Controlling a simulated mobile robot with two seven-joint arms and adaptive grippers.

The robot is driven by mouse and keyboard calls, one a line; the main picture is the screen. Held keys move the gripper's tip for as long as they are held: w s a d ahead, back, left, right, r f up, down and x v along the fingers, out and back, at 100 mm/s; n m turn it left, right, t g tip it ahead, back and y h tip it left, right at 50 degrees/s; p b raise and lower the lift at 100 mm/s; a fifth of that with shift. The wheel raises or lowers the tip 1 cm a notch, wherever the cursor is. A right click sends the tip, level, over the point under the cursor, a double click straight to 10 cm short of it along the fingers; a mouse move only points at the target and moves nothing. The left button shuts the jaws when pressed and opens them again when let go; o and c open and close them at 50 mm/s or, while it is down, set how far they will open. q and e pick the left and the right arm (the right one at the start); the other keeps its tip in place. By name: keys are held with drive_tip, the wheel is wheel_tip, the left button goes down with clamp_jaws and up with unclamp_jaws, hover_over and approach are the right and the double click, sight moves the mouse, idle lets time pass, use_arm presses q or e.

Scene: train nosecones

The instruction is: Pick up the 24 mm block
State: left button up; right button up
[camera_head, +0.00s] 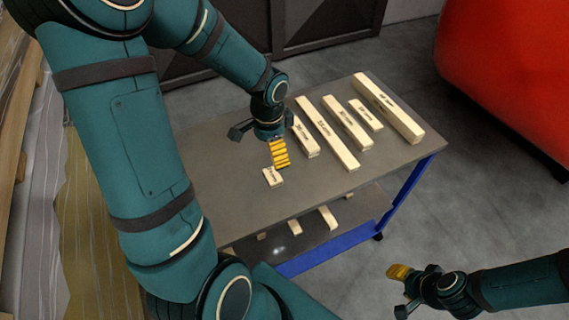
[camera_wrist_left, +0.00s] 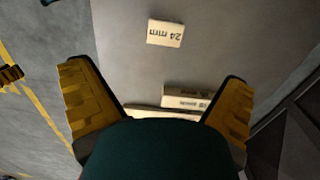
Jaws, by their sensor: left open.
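The 24 mm block (camera_head: 273,177) is a small pale wooden block lying on the grey cart top near its front left edge. In the left wrist view the 24 mm block (camera_wrist_left: 165,33) lies flat ahead of the fingertips, with its "24 mm" label upside down. My left gripper (camera_head: 280,154) is just behind the block in the head view, pointing down. In the left wrist view my left gripper (camera_wrist_left: 153,75) has its yellow fingers wide apart with nothing between the tips. My right gripper (camera_head: 399,271) is away from the cart at the lower right; its finger gap is not clear.
Several longer wooden blocks lie right of the left gripper, including a short thick block (camera_head: 306,137) close to it and a long block (camera_head: 387,107) at the right edge. The cart (camera_head: 225,200) has a blue frame and lower shelf. A red object (camera_head: 510,75) stands behind right.

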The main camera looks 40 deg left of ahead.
sight(274, 174)
use_arm(q)
wheel_tip(274, 174, down, 9)
drive_tip(key=shift+w+r+b, duration=0.15)
drive_tip(key=shift+r+b, duration=0.05)
drive_tip(key=shift+b, duration=0.8)
drive_tip(key=f, duration=0.2)
drive_tip(key=w+f+b, duration=0.1)
drive_tip(key=f, duration=0.1)
drive_tip(key=shift+a+f, duration=0.1)
drive_tip(key=shift+a, duration=0.1)
drive_tip(key=shift+f, duration=0.5)
drive_tip(key=c, duration=1.1)
use_arm(e)
drive_tip(key=f, duration=0.3)
drive_tip(key=shift+s+a, duration=0.15)
drive_tip(key=shift+s, duration=0.2)
